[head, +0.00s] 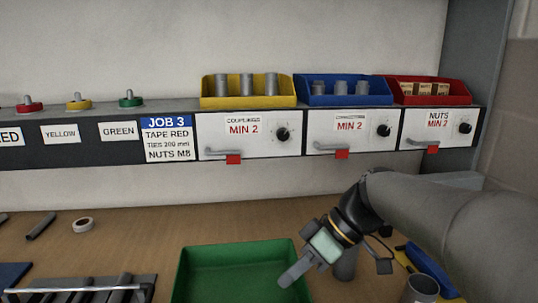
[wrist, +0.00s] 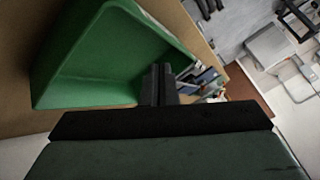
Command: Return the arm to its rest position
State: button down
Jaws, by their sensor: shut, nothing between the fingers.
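My gripper (head: 296,271) is shut with nothing between its fingers. In the head view it is at the lower middle, over the right edge of a green tray (head: 239,250), pointing down and left. My arm reaches in from the right side. In the wrist view the shut fingers (wrist: 158,84) show in the middle, with the green tray (wrist: 85,62) beyond them to the left. The part of the tray I see looks empty. The arm's rest position is not marked in either view.
A shelf holds a yellow bin (head: 248,101), a blue bin (head: 344,99) and a red bin (head: 428,99) above drawers. Grey cylinders (head: 419,289) stand on the bench beside my arm. A tape roll (head: 83,225) lies left. A rack of grey bars (head: 90,289) is at front left.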

jog(key=s+d+f+m+t+h+p, duration=0.1)
jog(key=s+d+f+m+h+p, duration=0.1)
jog(key=s+d+m+h+p, duration=0.6)
jog(key=s+d+m+p, duration=0.1)
jog(key=s+m+p, duration=0.2)
jog(key=p, duration=0.1)
jog(key=shift+s+d+m+t+p, duration=0.25)
jog(key=shift+d+m+t+p, duration=0.05)
jog(key=shift+d+m+p, duration=0.1)
jog(key=shift+f, duration=0.1)
